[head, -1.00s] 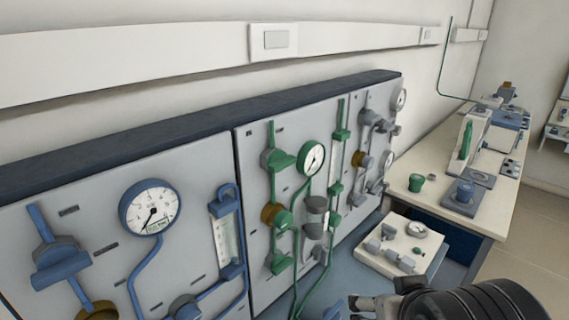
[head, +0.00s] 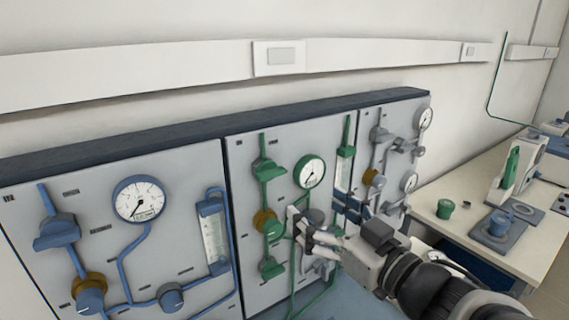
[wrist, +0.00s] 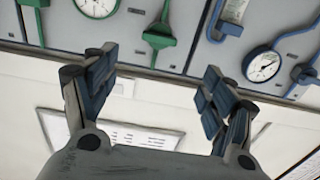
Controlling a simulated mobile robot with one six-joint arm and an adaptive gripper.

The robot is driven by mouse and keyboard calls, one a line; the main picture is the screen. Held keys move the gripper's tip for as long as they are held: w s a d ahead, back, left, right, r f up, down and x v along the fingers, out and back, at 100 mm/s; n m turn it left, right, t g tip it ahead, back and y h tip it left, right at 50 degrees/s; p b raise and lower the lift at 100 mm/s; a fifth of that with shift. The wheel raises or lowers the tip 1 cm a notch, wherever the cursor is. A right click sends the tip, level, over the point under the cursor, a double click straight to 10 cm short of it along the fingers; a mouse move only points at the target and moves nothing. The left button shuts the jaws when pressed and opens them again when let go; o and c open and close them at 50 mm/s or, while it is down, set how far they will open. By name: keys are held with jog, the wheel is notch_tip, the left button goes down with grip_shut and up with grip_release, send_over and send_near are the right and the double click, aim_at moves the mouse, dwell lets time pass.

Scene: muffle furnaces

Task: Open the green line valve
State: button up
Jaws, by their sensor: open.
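The green line runs down the middle wall panel. An upper green valve (head: 266,170) sits on it, with a green knob (head: 270,224) on a brass fitting below. A lower green valve (head: 271,268) is under that. My gripper (head: 300,226) is in front of this panel, right of the green knob, and hides part of the grey fittings. In the wrist view, which looks upside down, my gripper (wrist: 160,72) has its fingers spread wide with nothing between them. The upper green valve (wrist: 160,36) shows beyond the fingertips, apart from them.
A round gauge (head: 310,172) and a green flow meter (head: 345,168) are on the same panel. The blue-line panel (head: 180,215) is left and the grey-line panel (head: 395,130) right. A bench (head: 455,190) with a green container (head: 445,208) stands at the right.

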aim_at(273, 176)
jog(key=p+x, duration=1.1)
jog(key=x, duration=0.5)
jog(key=shift+w+a, duration=0.2)
jog(key=shift+w, duration=0.05)
jog(key=shift+c, duration=0.4)
jog(key=c, duration=1)
